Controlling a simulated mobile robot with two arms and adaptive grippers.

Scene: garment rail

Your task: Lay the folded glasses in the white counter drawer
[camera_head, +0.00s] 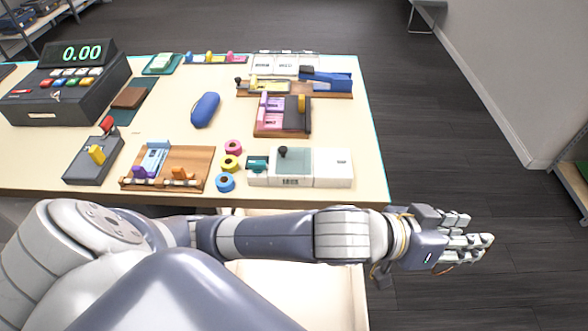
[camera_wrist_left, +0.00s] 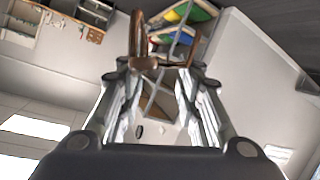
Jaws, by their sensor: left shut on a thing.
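My left gripper (camera_head: 468,241) reaches past the counter's right end, over the dark floor. In the left wrist view its fingers (camera_wrist_left: 165,75) are closed on a thin brown-framed thing (camera_wrist_left: 139,42), which looks like the folded glasses. In the head view the fingers hide most of it. The white drawer (camera_head: 357,292) stands open below the counter's front edge, left of the gripper. My left arm crosses over it and hides part of it. The visible drawer floor (camera_head: 290,285) looks bare. My right gripper is not in view.
The counter (camera_head: 345,135) holds a register (camera_head: 65,85), a blue case (camera_head: 205,109), tape rolls (camera_head: 230,163), and several trays and boxes. A wall (camera_head: 490,70) stands at the right. The floor (camera_head: 440,120) right of the counter is clear.

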